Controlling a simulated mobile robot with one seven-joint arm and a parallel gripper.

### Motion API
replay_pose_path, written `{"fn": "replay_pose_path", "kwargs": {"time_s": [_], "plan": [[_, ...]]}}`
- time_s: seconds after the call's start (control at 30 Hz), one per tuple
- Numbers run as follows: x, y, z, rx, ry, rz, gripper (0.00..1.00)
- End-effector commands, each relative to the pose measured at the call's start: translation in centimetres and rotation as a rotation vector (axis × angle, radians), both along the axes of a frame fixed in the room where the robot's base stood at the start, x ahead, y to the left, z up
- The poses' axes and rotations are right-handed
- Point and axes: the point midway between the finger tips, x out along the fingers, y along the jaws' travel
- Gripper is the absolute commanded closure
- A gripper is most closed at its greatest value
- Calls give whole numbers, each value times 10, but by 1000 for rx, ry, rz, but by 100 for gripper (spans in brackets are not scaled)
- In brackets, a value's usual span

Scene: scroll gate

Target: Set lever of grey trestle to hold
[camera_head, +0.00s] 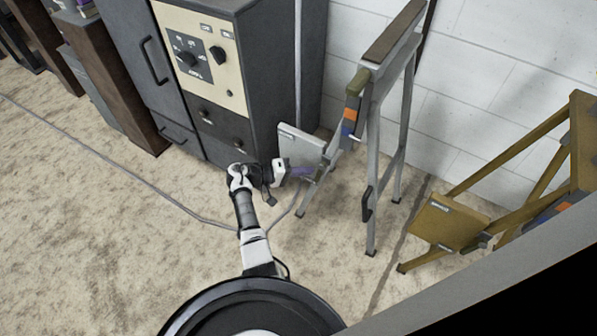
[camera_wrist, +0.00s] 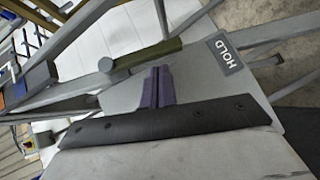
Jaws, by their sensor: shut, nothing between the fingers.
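The grey trestle (camera_head: 378,150) stands against the white wall, right of the dark cabinet. A grey plate (camera_head: 301,143) sticks out low on its left side and also fills much of the wrist view, with a HOLD label (camera_wrist: 225,53) at its upper right. An olive-green grip (camera_wrist: 145,60), which looks like the lever's handle, lies left of that label, apart from it. My gripper (camera_head: 303,172) is at the plate; its purple fingers (camera_wrist: 157,86) are together and empty, just below the grip in the picture. I cannot tell whether they touch it.
A dark cabinet (camera_head: 268,80) with a cream control panel (camera_head: 205,60) stands close left of the trestle. A yellow trestle (camera_head: 525,190) with a similar plate is at the right. A cable (camera_head: 120,165) runs over the carpet. Open floor lies at the lower left.

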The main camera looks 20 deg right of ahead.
Motion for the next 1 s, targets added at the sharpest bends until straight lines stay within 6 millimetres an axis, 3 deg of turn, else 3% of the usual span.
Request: {"fn": "replay_pose_path", "kwargs": {"time_s": [1.0], "plan": [[-9,-6,-9,-17,28,-3,100]]}}
